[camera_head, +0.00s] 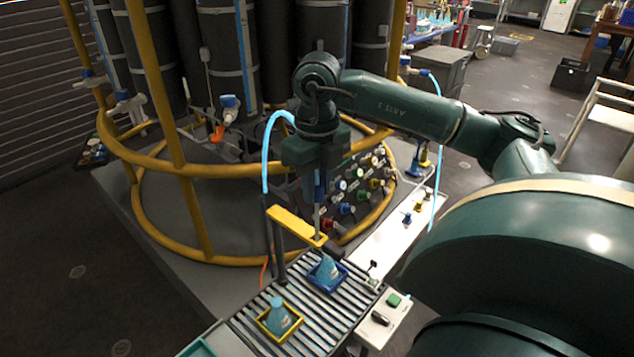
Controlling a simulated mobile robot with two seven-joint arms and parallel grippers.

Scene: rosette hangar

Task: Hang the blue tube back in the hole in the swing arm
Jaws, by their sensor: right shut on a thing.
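My right gripper (318,198) points down and is shut on the blue tube (318,187), which hangs upright below it. The tube's thin grey lower end (317,222) is at the far end of the yellow swing arm (290,222). I cannot tell whether the tip is inside the hole or just in front of it; the hole itself is not clearly visible. A light blue hose (266,150) loops behind the gripper and down beside the swing arm's post (279,255). My left gripper is not in view.
Below the swing arm, a roller conveyor (305,305) carries a blue-green flask (326,268) in a blue tray and another flask (278,314) in a yellow tray. A yellow tubular guard rail (205,258) and a panel of coloured knobs (352,190) stand close behind.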

